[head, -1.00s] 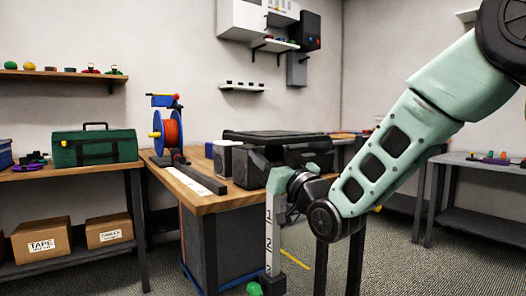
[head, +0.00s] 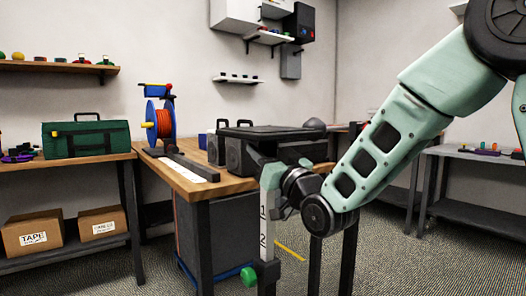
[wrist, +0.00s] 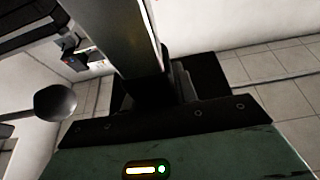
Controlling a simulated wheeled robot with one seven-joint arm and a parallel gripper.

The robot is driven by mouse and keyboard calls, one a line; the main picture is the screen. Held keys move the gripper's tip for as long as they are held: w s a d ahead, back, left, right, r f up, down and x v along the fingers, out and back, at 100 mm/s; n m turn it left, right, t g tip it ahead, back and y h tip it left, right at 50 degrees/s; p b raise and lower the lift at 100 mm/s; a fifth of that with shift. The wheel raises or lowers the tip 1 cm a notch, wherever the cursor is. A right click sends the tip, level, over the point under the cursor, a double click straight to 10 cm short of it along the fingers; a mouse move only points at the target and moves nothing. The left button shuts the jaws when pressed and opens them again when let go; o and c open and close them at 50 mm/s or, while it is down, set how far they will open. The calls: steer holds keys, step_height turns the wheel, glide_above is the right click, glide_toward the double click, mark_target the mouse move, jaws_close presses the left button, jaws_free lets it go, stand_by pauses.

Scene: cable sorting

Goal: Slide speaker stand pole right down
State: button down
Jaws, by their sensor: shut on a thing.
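The speaker stand pole (head: 268,215) is a pale upright bar with dark number marks, in front of the table corner in the head view. Its lower end enters a dark tube (head: 267,283) with a green knob (head: 248,277) at the collar. A dark and pale-green piece sits at its top. My gripper (head: 277,190) is shut on the upper part of the pole, from the right. In the wrist view, a grey bar, seemingly the pole (wrist: 122,35), runs down to the dark jaws (wrist: 160,90). The exact contact is hidden there.
The wooden table (head: 180,180) behind the pole carries a cable reel (head: 163,122) and dark speaker boxes (head: 245,150). A bench at left holds a green toolbox (head: 85,138). A grey bench (head: 480,155) stands at right. Carpet lies open between table and right bench.

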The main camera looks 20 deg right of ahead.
step_height(320, 180, down, 17)
steer(key=b, duration=1.3)
steer(key=shift+f+b, duration=0.15)
steer(key=shift+b, duration=0.25)
steer(key=c, duration=1.1)
jaws_free()
steer(key=shift+f, duration=0.1)
